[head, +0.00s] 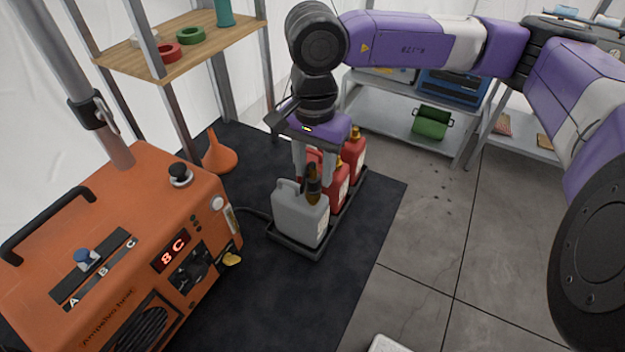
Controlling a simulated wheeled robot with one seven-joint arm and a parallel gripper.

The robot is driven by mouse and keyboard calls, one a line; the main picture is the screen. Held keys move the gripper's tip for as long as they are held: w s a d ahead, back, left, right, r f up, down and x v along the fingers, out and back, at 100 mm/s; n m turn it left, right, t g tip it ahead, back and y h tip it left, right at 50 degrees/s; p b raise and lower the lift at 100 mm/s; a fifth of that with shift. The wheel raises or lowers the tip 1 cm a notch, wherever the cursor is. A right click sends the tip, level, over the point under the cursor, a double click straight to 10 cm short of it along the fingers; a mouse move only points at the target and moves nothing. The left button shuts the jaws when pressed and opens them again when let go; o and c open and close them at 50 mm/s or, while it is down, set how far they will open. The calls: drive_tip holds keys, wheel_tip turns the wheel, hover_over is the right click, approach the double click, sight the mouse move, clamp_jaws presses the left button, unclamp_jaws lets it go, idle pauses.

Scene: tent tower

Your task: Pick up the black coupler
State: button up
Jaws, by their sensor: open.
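My gripper (313,176) points down over the tray of jugs, in the middle of the head view. Its two pale fingers are apart, so it is open. A small dark upright piece with a brownish-yellow part (313,187) shows between or just in front of the fingertips, at the grey jug's top. It may be the black coupler, but it is too small to be sure. I cannot tell whether the fingers touch it. The grey jug (298,217) stands at the front of the black tray (290,248).
Red jugs (355,152) stand behind the grey one. An orange machine (130,235) with an "8C" display fills the left; a dark hose (255,213) runs from it toward the tray. An orange funnel (218,155) stands behind. Floor at the right (430,250) is mostly clear.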

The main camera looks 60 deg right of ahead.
sight(313, 176)
drive_tip(key=shift+w+f+p, duration=0.1)
drive_tip(key=shift+f+p, duration=0.7)
drive_tip(key=shift+f, duration=1.5)
clamp_jaws()
drive_tip(key=shift+r, duration=0.1)
